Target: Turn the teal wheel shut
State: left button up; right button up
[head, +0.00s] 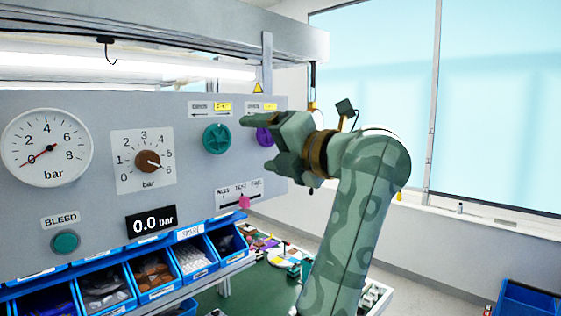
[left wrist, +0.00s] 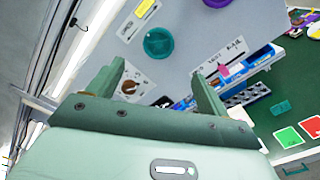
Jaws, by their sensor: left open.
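The teal wheel (head: 216,139) is a round knob on the upper right part of the grey panel, below a label with a yellow tag. It also shows in the left wrist view (left wrist: 159,43), beyond the fingertips. My left gripper (head: 257,143) is open and empty, to the right of the teal wheel in the head view. Its fingers point left and stand apart from the wheel, partly covering a purple wheel (head: 264,137). In the left wrist view the two spread fingers (left wrist: 160,78) have only panel between them. My right gripper is not in view.
The panel also carries a large gauge (head: 47,146), a brown selector knob (head: 148,160), a green bleed button (head: 65,243), a 0.0 bar display (head: 151,221) and a pink slider (head: 244,202). Blue parts bins (head: 155,275) line its foot. A hook (head: 107,50) hangs above.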

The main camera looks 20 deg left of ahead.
pick_arm(q)
jog(key=shift+v, duration=1.8)
